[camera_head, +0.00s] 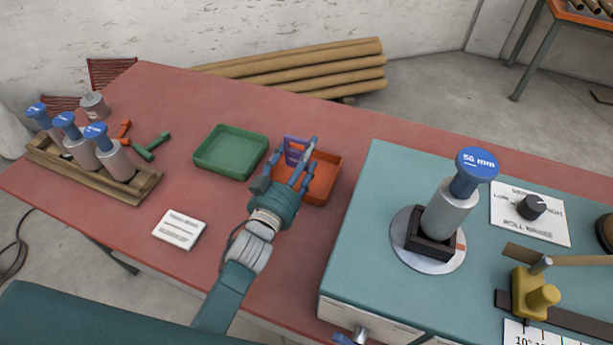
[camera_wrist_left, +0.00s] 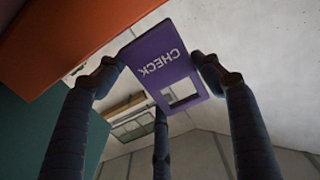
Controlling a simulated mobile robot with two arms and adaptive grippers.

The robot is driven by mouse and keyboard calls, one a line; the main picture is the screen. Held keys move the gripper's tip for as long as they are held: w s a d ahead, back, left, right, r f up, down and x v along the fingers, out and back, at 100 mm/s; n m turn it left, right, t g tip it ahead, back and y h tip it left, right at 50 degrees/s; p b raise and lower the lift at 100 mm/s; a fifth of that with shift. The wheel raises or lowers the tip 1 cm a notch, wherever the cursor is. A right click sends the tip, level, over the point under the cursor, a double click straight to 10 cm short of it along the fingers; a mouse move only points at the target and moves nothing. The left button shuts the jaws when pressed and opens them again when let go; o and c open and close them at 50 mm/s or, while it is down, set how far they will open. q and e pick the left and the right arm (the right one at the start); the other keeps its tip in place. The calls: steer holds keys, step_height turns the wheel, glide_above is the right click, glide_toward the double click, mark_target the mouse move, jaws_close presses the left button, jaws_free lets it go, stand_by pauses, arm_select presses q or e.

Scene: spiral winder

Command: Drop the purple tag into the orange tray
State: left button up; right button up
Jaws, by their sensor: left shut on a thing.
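The purple tag (camera_head: 294,151) is held between the fingers of my left gripper (camera_head: 296,164). It shows larger in the left wrist view (camera_wrist_left: 162,62), with a square hole and the word CHECK reading mirrored, a finger against each side edge. The orange tray (camera_head: 333,172) sits on the red table, right of the green tray. In the head view the tag and fingertips overlap the tray's left and back part; the tag's height over it is hard to tell. The fingers and hand hide the tray's left side. I do not see my right gripper.
A green tray (camera_head: 205,160) stands just left of the gripper. A wooden rack (camera_head: 60,172) with blue-topped cylinders is at the far left, near orange and green handled pieces. A white card (camera_head: 180,229) lies in front. A teal machine (camera_head: 380,185) stands close on the right.

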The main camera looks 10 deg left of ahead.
arm_select(q)
steer(key=o, duration=1.2)
steer(key=shift+o, duration=0.2)
steer(key=s+a, duration=0.2)
steer(key=s, duration=0.9)
steer(key=shift+s+a, duration=0.15)
steer(key=shift+s, duration=0.25)
steer(key=shift+r, duration=0.15)
